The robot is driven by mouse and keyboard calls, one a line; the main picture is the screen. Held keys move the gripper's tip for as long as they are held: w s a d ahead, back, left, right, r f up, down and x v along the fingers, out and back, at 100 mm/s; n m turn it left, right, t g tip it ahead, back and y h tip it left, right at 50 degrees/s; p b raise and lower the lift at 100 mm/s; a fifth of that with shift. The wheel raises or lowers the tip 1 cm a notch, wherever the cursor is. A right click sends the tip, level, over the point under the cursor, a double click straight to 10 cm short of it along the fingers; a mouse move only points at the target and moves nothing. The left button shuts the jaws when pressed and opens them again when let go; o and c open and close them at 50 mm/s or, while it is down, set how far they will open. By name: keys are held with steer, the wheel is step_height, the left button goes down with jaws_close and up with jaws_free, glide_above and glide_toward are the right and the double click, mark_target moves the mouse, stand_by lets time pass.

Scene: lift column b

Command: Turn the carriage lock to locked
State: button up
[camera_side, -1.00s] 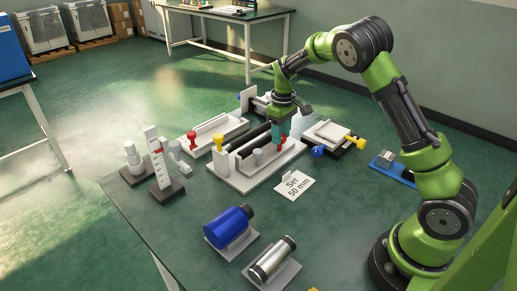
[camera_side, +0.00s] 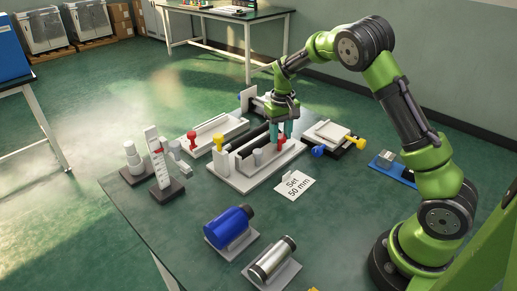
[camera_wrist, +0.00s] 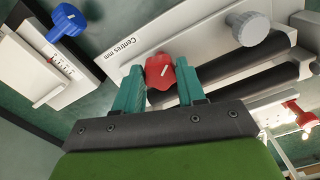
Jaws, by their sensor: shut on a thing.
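A red lobed knob (camera_wrist: 159,71) with a white pointer line sits on the pale fixture (camera_wrist: 130,53) beside dark rails (camera_wrist: 225,62). My gripper (camera_wrist: 158,82) has its teal fingers on either side of this knob in the wrist view, shut on it. In the side view my gripper (camera_side: 281,130) points down at the right end of the rail fixture (camera_side: 240,183), with a little of the red knob (camera_side: 281,142) showing between the fingers. A grey knob (camera_wrist: 250,28) stands on the same fixture. I can read no locked or unlocked marking by the red knob.
A "Set 50 mm" card (camera_side: 294,185) lies in front of the fixture. A slide with blue (camera_side: 318,151) and yellow (camera_side: 361,143) knobs is close on the right. Another slide with a red knob (camera_side: 192,140) stands behind left. A blue cylinder (camera_side: 229,227) lies in front.

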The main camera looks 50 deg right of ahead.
steer(key=shift+r, duration=0.1)
steer(key=o, duration=1.1)
steer(key=shift+c, duration=0.2)
